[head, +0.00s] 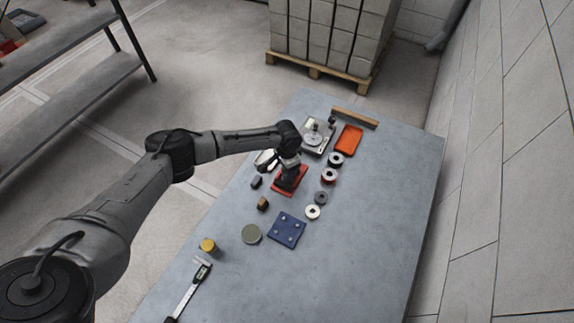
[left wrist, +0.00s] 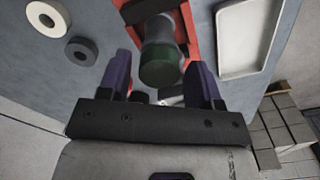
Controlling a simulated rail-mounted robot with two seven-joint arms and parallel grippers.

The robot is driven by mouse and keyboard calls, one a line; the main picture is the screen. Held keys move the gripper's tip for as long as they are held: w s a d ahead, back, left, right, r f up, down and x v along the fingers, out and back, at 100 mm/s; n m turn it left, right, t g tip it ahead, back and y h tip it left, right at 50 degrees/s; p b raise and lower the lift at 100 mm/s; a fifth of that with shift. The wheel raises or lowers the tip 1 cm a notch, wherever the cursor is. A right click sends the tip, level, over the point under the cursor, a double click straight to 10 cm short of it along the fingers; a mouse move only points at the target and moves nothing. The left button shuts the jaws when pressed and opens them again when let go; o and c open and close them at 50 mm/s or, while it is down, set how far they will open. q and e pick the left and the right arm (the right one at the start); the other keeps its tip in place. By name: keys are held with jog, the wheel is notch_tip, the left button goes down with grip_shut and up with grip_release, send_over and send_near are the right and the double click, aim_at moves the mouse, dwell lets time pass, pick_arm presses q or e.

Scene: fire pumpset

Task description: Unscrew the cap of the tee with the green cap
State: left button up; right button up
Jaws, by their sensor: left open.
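The tee (left wrist: 160,28) has a grey body and a dark green cap (left wrist: 162,72), which points toward the camera in the left wrist view. It sits in a red holder (left wrist: 192,30), whose red base (head: 281,186) shows in the head view under my gripper. My left gripper (left wrist: 160,62) is open, with one dark finger on each side of the cap and a visible gap on both sides. In the head view my left gripper (head: 290,165) hides most of the tee. My right gripper is not in view.
Near the holder lie a white tray (left wrist: 247,38), a white ring (head: 312,212), a grey ring (head: 321,197) and a blue plate (head: 286,230). An orange tray (head: 349,139) and a scale (head: 316,137) stand farther back. The table's right side (head: 390,210) is clear.

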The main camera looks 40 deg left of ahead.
pick_arm(q)
jog(key=m, duration=0.4)
jog(key=shift+m, duration=1.7)
jog(key=c, duration=0.9)
jog(key=shift+r+n+p, duration=0.15)
jog(key=shift+n+p, duration=0.15)
jog(key=shift+p, duration=0.2)
jog(key=shift+n+p, duration=0.8)
jog(key=shift+p, duration=0.05)
jog(key=shift+n+p, duration=0.5)
jog(key=shift+n, duration=0.7)
